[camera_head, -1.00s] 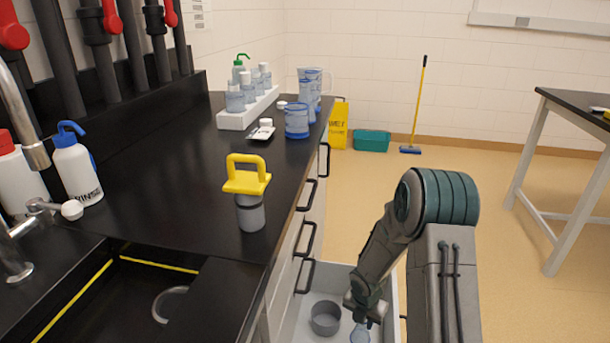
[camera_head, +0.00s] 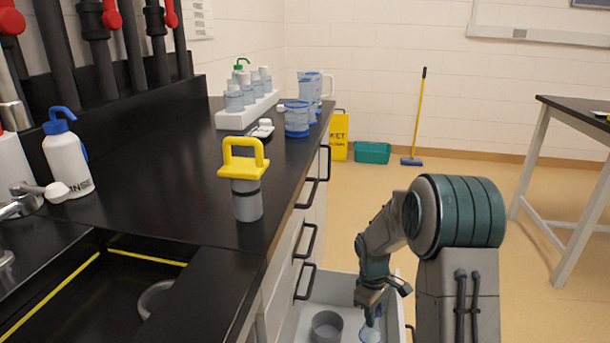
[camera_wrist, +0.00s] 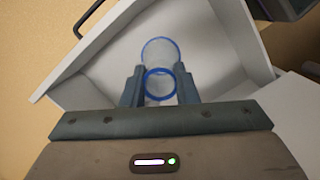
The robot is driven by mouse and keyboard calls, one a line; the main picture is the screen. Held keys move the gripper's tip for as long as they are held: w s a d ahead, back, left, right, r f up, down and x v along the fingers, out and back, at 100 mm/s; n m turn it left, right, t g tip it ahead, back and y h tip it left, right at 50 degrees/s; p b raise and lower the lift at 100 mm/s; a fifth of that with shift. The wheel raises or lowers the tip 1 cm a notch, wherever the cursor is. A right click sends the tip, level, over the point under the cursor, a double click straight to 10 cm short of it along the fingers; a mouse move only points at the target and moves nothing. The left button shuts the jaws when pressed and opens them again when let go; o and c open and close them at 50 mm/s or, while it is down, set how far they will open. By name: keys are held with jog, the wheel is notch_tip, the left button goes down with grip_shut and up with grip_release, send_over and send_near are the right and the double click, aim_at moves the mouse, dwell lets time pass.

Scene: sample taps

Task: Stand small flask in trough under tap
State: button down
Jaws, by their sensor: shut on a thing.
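My gripper (camera_head: 370,300) is low inside an open drawer at the bottom of the head view. It is shut on a small clear flask (camera_head: 370,334), whose lower part is cut off by the frame edge. In the wrist view the flask (camera_wrist: 160,84) shows blue rings and sits between the two fingers, over the drawer floor. I cannot tell whether it touches the floor. The trough (camera_head: 95,295) is a black sink with yellow edge lines at lower left. A metal tap (camera_head: 40,192) is at the left edge, partly cut off.
The white drawer (camera_head: 290,330) also holds a grey cup (camera_head: 326,326) left of my gripper. A wash bottle (camera_head: 68,155) stands behind the trough. Drawer handles stick out.

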jog(key=m, duration=0.2)
jog(key=a+m+b, duration=0.1)
jog(key=m, duration=0.1)
jog(key=r+m+b, duration=0.1)
jog(key=shift+s+a+r+m+y, duration=0.1)
jog(key=shift+s+a+m+y, duration=0.15)
jog(key=shift+m+y, duration=0.15)
notch_tip(320, 180, up, 25)
jog(key=s+a+m+p, duration=0.1)
jog(key=s+m+p, duration=0.1)
jog(key=p, duration=3.1)
jog(key=shift+s+m+g, duration=0.3)
jog(key=shift+s+m, duration=0.1)
jog(key=shift+m, duration=0.4)
